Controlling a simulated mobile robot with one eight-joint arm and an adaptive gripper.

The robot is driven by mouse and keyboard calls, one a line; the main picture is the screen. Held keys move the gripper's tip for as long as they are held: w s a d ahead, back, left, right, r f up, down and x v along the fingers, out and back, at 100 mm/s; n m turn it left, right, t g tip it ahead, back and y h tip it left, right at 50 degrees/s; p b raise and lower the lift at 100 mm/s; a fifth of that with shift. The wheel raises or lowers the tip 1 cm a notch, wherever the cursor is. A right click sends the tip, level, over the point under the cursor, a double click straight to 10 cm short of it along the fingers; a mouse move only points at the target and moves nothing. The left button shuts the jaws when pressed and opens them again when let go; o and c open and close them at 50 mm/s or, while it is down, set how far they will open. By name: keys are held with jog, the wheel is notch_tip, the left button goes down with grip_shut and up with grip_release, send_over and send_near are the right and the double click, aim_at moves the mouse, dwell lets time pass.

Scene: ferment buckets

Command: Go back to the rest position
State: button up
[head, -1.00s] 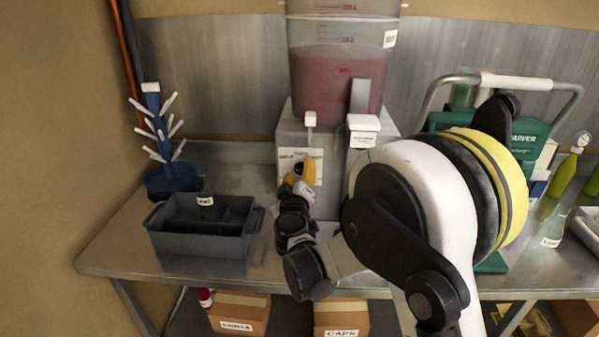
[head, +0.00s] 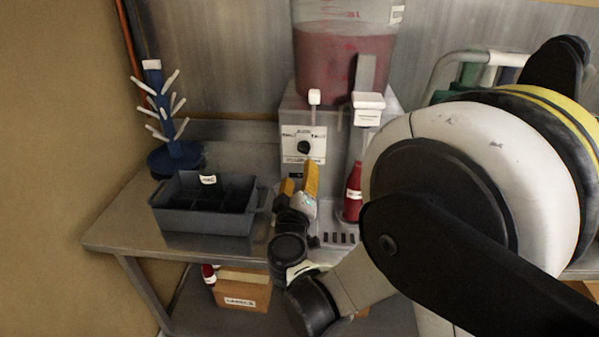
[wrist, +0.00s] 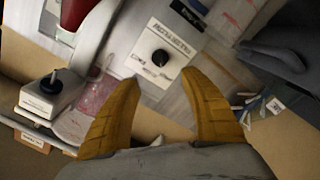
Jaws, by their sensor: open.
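My gripper (head: 298,187) is open and empty, with yellow fingers, in front of the grey filling machine (head: 297,108). In the wrist view the two fingers (wrist: 165,110) are spread apart. The machine's black knob on a white panel (wrist: 160,58) lies beyond them, clear of both fingers. In the head view the knob (head: 304,147) is just above my gripper. A red bottle with a white label (head: 353,190) stands on the machine's drip tray, right of my gripper and apart from it. Part of a red bottle (wrist: 75,12) shows at top left of the wrist view.
A grey divided crate (head: 205,222) sits on the steel table left of my gripper. A blue drying rack (head: 172,152) stands behind it. A bucket of red liquid (head: 335,60) is on the machine. A box (head: 243,290) is on the shelf below.

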jog(key=s+d+r+m+g+h, duration=0.1)
jog(key=s+d+m+g+h, duration=0.2)
jog(key=d, duration=0.7)
jog(key=s+d+m+g, duration=0.3)
jog(key=s+d, duration=0.3)
jog(key=d, duration=0.4)
jog(key=s+d+f+m+g+y, duration=0.1)
jog(key=s+g, duration=0.1)
jog(key=s, duration=0.7)
jog(key=s+d+f+m+g+y, duration=0.1)
jog(key=s+f+g+y, duration=0.1)
jog(key=s, duration=0.6)
jog(key=shift+s+m+g+y, duration=0.3)
jog(key=shift+s+m+g, duration=0.1)
jog(key=shift+g, duration=0.1)
